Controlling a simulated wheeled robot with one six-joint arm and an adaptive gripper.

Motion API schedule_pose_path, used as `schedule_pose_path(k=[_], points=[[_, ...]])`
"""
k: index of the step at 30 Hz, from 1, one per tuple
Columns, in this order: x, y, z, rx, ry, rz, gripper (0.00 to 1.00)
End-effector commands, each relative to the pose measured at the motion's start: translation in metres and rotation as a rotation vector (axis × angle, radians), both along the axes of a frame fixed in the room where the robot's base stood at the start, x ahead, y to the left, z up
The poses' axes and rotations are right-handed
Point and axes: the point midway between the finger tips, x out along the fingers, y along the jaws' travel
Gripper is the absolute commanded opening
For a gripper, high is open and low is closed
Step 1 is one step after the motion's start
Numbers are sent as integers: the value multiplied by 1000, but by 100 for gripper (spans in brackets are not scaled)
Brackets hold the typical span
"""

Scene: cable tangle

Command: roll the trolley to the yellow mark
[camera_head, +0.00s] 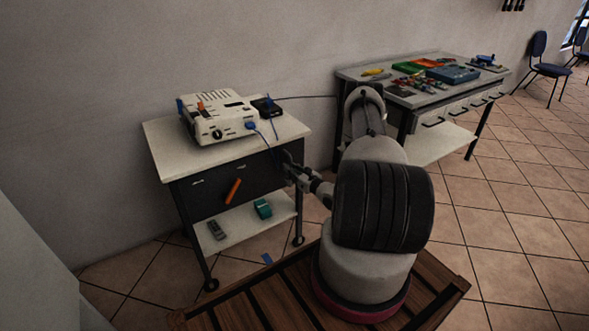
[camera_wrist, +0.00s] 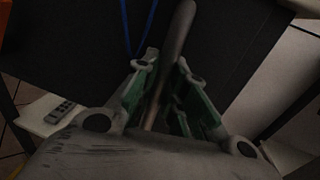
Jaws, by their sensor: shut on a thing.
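The trolley (camera_head: 160,150) has a white top, a dark drawer front, a lower shelf and casters, and stands against the wall at left. My gripper (camera_head: 290,168) is at its right front side. In the wrist view my gripper (camera_wrist: 166,72) has its green-lined fingers closed around a slim upright grey-brown bar (camera_wrist: 181,30), in front of the dark trolley panel (camera_wrist: 80,60). The bar looks like a trolley handle.
A white device (camera_head: 215,118) and a black box (camera_head: 266,107) sit on the trolley top. A wooden pallet (camera_head: 250,310) lies in front. Tiled floor at right is open.

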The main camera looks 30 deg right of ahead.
Motion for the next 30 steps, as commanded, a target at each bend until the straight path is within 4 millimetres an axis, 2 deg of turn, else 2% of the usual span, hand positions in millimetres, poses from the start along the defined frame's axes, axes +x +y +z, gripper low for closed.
schedule_pose_path(k=[6,17,18,21,22,30], points=[[-1,14,-1,2,2,-2,0],[-1,19,-1,3,3,4,0],[-1,19,-1,3,3,5,15],[-1,19,-1,3,3,5,33],[-1,19,-1,2,2,4,35],[-1,16,0,1,1,-1,35]])
